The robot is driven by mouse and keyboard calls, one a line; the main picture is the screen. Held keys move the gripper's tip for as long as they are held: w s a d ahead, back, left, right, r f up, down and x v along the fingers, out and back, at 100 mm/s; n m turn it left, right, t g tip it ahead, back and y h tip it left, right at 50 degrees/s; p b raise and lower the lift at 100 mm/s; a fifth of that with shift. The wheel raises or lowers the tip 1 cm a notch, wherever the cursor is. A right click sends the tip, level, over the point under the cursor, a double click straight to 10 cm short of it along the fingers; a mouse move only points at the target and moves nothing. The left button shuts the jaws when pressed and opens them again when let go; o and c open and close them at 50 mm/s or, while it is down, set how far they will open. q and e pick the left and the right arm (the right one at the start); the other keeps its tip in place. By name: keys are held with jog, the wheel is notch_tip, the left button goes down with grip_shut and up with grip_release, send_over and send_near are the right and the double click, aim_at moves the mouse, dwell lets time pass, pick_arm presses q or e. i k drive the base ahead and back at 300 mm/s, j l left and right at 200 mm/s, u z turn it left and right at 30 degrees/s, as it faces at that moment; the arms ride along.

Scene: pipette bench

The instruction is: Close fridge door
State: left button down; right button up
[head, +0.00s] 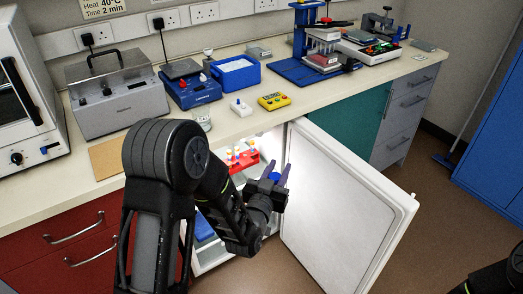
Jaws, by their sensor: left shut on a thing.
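The fridge under the bench is open. Its white door (345,210) is swung out wide to the right, with the inner face showing. My left gripper (281,174), with blue at its tips, is in front of the fridge opening, close to the hinge side of the door in the picture. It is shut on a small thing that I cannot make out. Whether it touches the door is unclear. My left arm hides much of the fridge interior (213,256). My right gripper is out of view.
A red rack (243,160) with capped tubes is in the fridge, above a blue item (204,228). The benchtop (235,128) above holds several instruments. Red drawers (65,245) are at left. Free floor (440,225) lies right of the door, before a blue cabinet (492,140).

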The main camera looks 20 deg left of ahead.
aim_at(342, 220)
jog(key=k, duration=0.6)
jog(key=u, duration=1.7)
jog(key=l, duration=3.6)
jog(key=i, duration=0.1)
